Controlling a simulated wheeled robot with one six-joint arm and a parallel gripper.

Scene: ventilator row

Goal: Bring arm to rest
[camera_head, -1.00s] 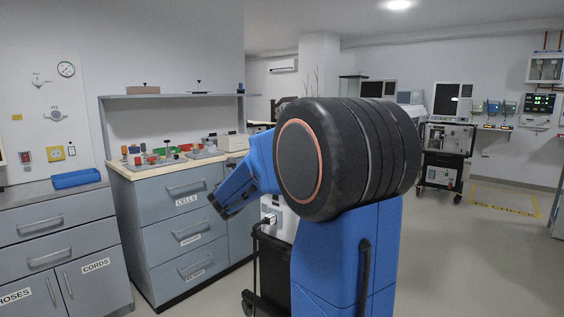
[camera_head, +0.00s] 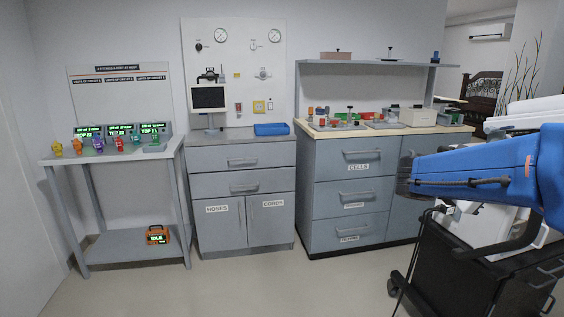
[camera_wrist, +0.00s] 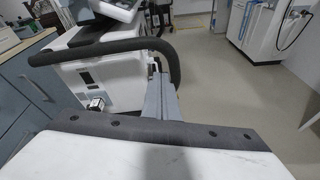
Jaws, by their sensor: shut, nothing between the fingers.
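My blue arm (camera_head: 480,175) reaches in from the right edge in the head view, level, above a black cart. Its dark far end lies in front of the drawer cabinet's right part; the finger detail there is too small to tell. In the wrist view my gripper (camera_wrist: 159,82) shows as narrow grey fingers pointing away from the camera. They are shut with nothing between them. A curved black handle bar (camera_wrist: 100,47) passes close by the fingertips; I cannot tell whether they touch.
A black wheeled cart (camera_head: 475,265) stands below my arm. A drawer cabinet (camera_head: 350,215), a cupboard (camera_head: 243,200) and a grey bench (camera_head: 120,155) line the wall. A white machine (camera_wrist: 105,75) stands near the gripper in the wrist view. Floor at front left (camera_head: 230,285) is clear.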

